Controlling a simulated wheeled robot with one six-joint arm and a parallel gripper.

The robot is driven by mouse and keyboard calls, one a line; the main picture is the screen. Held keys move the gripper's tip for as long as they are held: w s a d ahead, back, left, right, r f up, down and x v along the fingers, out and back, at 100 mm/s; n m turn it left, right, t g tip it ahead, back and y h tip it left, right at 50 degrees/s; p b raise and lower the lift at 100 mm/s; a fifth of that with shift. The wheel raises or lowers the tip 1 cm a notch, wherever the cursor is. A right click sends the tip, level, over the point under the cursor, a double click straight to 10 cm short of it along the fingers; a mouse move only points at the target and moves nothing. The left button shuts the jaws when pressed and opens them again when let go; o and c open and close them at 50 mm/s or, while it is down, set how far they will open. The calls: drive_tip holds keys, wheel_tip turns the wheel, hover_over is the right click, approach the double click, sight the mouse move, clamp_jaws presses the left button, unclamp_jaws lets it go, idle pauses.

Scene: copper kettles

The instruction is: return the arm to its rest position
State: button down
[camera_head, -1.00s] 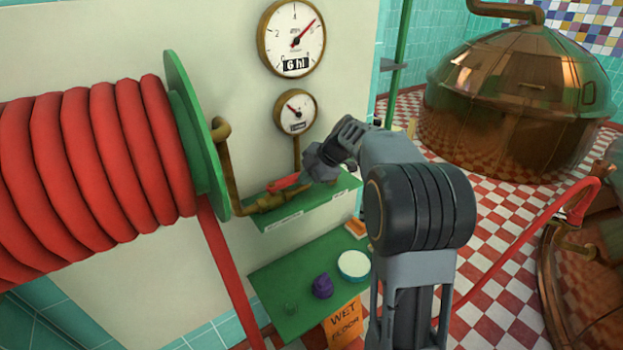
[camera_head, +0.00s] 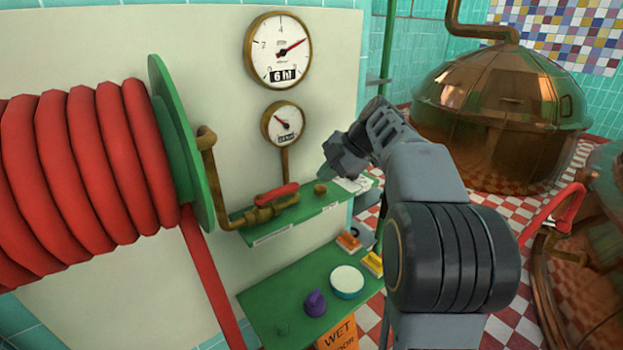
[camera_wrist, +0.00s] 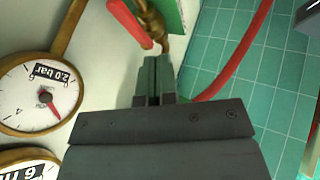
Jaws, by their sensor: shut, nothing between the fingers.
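My arm rises at the right of centre in the head view, bent over toward the wall panel. My gripper (camera_head: 332,172) hangs in the air in front of the panel, right of the small gauge and above the upper green shelf. In the wrist view my gripper (camera_wrist: 153,68) shows its two fingers together with nothing between them. A brass valve (camera_head: 262,213) with a red lever (camera_head: 277,193) sits on the shelf's left part. The valve (camera_wrist: 151,20) and the lever (camera_wrist: 130,24) lie beyond the fingertips, and I see no contact.
A large gauge (camera_head: 278,50) and a small gauge (camera_head: 283,125) hang on the panel. A red hose reel (camera_head: 75,175) stands at left. The lower green shelf (camera_head: 262,298) holds a purple object (camera_head: 315,303) and a white-topped round tub (camera_head: 347,281). A copper kettle (camera_head: 500,105) stands behind.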

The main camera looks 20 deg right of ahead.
drive_tip(key=s+f+m+g+h+p, duration=0.1)
drive_tip(key=s+f+m+h, duration=0.55)
drive_tip(key=m, duration=0.95)
drive_tip(key=s+a+f+m+p, duration=0.1)
drive_tip(key=s+a+m+p, duration=0.1)
drive_tip(key=s+a, duration=0.2)
drive_tip(key=s+a+f+m+p, duration=0.1)
drive_tip(key=s+a+m+p, duration=0.1)
drive_tip(key=s, duration=0.7)
drive_tip(key=shift+a+t+p, duration=0.3)
drive_tip(key=shift+a+p, duration=0.4)
drive_tip(key=shift+a, duration=0.55)
